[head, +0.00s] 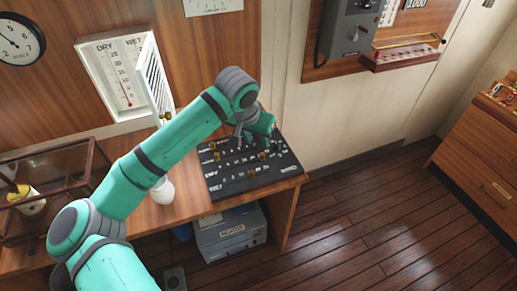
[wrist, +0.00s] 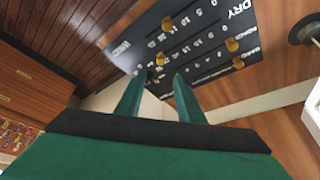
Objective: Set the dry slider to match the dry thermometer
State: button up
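The thermometer box (head: 122,75) hangs on the wood wall, marked DRY and WET. A red column shows in it, but I cannot read its level exactly. The black slider panel (head: 238,187) lies on the desk with several brass knobs. In the wrist view, the panel (wrist: 205,30) appears upside down. The large DRY label is at its upper right, and a brass knob (wrist: 167,23) sits left of it, seemingly on the DRY row. My gripper (wrist: 158,78) is open and empty, fingers apart, near the panel's edge. In the head view my arm partly covers the panel's far side.
A white rounded object (head: 162,190) is beside the panel. A grey box (head: 230,235) sits below the desk. The floor to the right is clear.

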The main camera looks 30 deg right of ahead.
aim_at(262, 154)
jog(key=x, duration=0.9)
jog(key=shift+f, duration=0.35)
jog(key=shift+w+d+f, duration=0.1)
jog(key=shift+f, duration=0.25)
jog(key=shift+w, duration=0.15)
